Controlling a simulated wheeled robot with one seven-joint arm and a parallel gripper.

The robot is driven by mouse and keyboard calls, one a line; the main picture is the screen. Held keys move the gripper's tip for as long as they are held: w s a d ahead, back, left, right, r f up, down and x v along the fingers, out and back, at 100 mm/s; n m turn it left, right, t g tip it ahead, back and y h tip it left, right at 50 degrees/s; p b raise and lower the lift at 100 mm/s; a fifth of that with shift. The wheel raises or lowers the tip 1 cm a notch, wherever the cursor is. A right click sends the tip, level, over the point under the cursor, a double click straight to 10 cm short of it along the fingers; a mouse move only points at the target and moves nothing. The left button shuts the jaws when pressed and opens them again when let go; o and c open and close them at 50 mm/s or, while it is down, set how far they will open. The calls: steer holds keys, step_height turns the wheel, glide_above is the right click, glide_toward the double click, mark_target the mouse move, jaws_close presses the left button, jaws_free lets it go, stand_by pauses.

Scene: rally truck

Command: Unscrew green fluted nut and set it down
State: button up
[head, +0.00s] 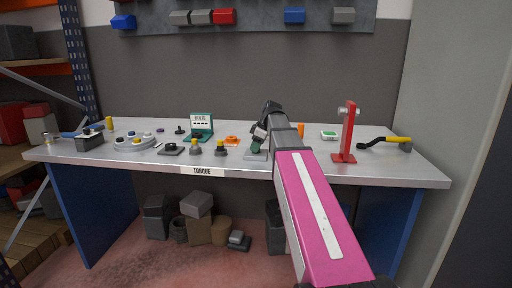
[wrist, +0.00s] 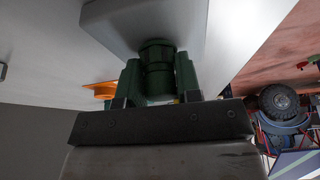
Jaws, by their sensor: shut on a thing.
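The dark green fluted nut (wrist: 157,72) is between the two green fingers of my gripper (wrist: 157,85) in the wrist view. My gripper is shut on it. The nut's far end is close to a light grey block (wrist: 140,16); I cannot tell whether they touch or whether the nut is still threaded on anything. In the head view my gripper (head: 257,143) is low over the front part of the bench, at a small grey stand (head: 256,155). The nut itself is hard to make out there, partly covered by my arm.
The workbench (head: 110,158) holds an orange part (head: 231,140), also in the wrist view (wrist: 102,90), and a teal VOLTS meter (head: 200,125). A red stand (head: 346,135) and a yellow-handled hammer (head: 388,142) are right.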

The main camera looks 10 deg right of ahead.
steer(key=shift+w+n+g, duration=0.1)
steer(key=shift+n+g, duration=0.2)
steer(key=shift+n, duration=0.5)
steer(key=shift+n+g+y, duration=0.3)
steer(key=shift+n, duration=0.6)
steer(key=shift+w+n+g, duration=0.1)
steer(key=shift+n+g, duration=0.2)
steer(key=shift+n, duration=0.5)
steer(key=shift+n+g, duration=0.4)
steer(key=shift+n, duration=0.5)
steer(key=shift+r, duration=0.1)
